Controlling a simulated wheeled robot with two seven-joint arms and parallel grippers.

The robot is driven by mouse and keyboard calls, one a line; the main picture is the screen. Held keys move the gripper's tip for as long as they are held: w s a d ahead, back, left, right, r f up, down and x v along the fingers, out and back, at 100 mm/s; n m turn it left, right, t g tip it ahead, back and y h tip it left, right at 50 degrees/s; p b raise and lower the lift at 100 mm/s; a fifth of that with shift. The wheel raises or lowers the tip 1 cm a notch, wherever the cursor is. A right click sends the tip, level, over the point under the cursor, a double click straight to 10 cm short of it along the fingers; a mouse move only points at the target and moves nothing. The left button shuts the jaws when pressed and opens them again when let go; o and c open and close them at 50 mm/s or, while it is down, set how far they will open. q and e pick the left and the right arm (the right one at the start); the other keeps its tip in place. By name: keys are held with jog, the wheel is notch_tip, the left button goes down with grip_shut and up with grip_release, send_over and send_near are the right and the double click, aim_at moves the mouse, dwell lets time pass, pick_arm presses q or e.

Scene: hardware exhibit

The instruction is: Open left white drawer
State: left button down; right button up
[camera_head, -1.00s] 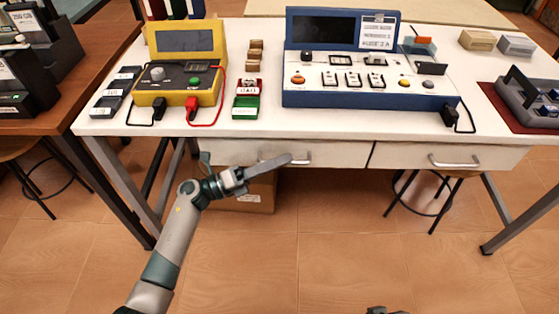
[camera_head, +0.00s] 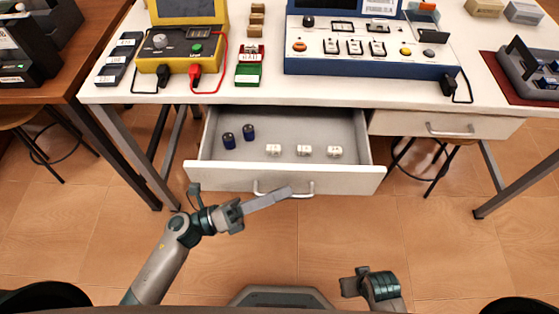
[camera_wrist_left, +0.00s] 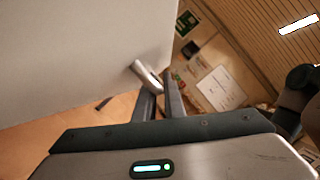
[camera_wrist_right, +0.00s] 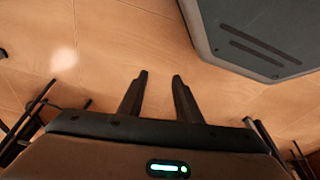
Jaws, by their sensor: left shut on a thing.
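The left white drawer (camera_head: 215,176) is pulled out from under the white table, and its inside shows. It holds two dark blue cylinders (camera_head: 238,136) at the left and several small white blocks (camera_head: 304,150) in the middle. My left gripper (camera_head: 284,193) is at the drawer's metal handle (camera_head: 306,188), on its front face. In the left wrist view the fingers (camera_wrist_left: 160,92) are shut on the handle (camera_wrist_left: 146,74). My right gripper (camera_wrist_right: 159,78) is open and empty above the wooden floor; in the head view part of it shows low at the right.
The right white drawer (camera_head: 445,125) is shut. The white table (camera_head: 272,90) carries a yellow meter (camera_head: 178,62), a blue-framed panel (camera_head: 370,65) and small boxes. Table legs (camera_head: 120,150) stand at the left. The floor before the drawer is clear.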

pick_arm(q)
jog(key=s, duration=1.4)
jog(key=shift+s, duration=0.25)
pick_arm(e)
jog(key=shift+f, duration=0.35)
pick_arm(q)
jog(key=c, duration=2.1)
grip_release()
jog(key=shift+a+f, duration=0.1)
pick_arm(e)
jog(key=shift+s+f, duration=0.1)
